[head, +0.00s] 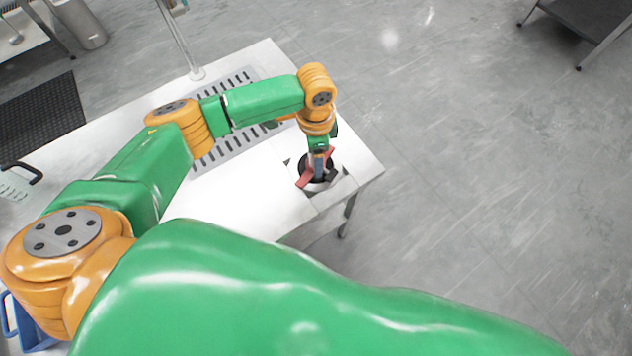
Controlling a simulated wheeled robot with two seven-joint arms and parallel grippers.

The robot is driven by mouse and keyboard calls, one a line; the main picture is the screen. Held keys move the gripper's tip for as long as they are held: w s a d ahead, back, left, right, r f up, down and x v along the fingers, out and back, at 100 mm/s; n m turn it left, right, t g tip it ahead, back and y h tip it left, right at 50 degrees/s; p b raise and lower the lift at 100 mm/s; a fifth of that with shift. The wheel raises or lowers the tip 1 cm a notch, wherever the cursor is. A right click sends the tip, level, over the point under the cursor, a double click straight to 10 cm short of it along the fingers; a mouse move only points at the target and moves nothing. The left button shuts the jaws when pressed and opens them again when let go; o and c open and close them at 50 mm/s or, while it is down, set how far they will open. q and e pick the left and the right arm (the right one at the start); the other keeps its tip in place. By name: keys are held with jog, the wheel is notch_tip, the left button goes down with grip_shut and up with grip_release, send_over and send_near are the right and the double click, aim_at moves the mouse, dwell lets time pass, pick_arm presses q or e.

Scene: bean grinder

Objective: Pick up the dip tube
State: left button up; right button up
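My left gripper (318,160) points down over a round dark opening (316,172) near the right end of the white table. A red part (303,180) shows beside the fingertips, at the opening. The fingers are small and partly hidden, so I cannot tell whether they are open or shut on something. I cannot make out the dip tube clearly; it may be hidden by the gripper or the arm. My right gripper is not in view.
The white table (225,200) has a slotted grate (235,140) behind my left arm and a thin upright pole (180,40) at its back edge. A blue container (30,325) is at lower left.

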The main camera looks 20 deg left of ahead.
pick_arm(q)
jog(key=shift+f, duration=0.1)
grip_shut()
dwell(1.3)
